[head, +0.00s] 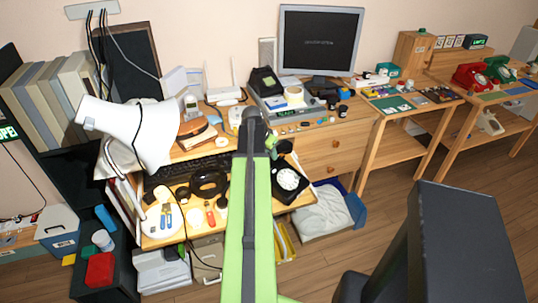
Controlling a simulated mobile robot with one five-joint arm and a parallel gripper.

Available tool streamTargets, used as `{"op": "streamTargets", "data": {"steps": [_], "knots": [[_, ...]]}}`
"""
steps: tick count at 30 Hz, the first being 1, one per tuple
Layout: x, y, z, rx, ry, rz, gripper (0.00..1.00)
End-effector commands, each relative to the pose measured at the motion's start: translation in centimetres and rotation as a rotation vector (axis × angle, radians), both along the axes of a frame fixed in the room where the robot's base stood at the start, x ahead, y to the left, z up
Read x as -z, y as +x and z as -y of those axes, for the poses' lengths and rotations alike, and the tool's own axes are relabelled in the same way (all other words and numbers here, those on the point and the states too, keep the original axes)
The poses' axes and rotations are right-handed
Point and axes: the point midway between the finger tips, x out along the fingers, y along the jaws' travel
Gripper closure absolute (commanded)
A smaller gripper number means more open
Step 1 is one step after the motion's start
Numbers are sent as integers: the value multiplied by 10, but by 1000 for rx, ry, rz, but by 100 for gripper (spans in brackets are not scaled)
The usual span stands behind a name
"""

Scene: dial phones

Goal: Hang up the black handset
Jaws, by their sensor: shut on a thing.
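The black phone (290,181) with a white dial sits at the right front corner of the wooden desk. No handset shows lying across its top. My green arm reaches forward over the desk, just left of the phone, and blocks part of the view. My gripper (271,142) shows only as a small part beside the arm's far end, beyond the phone. A dark piece (285,147) juts out to its right and looks like one end of the black handset. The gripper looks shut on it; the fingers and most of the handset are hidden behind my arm.
The desk (160,239) is crowded: a white lamp (140,130), a keyboard (190,168), black headphones (208,183) and tools. A monitor (318,40) stands behind. Red (470,76) and green (498,68) phones stand on a far right table.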

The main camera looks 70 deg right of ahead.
Motion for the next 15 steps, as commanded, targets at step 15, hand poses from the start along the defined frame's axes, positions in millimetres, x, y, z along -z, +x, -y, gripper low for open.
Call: {"op": "streamTargets", "data": {"steps": [15], "knots": [[14, 0, 0, 0, 0, 0, 100]]}}
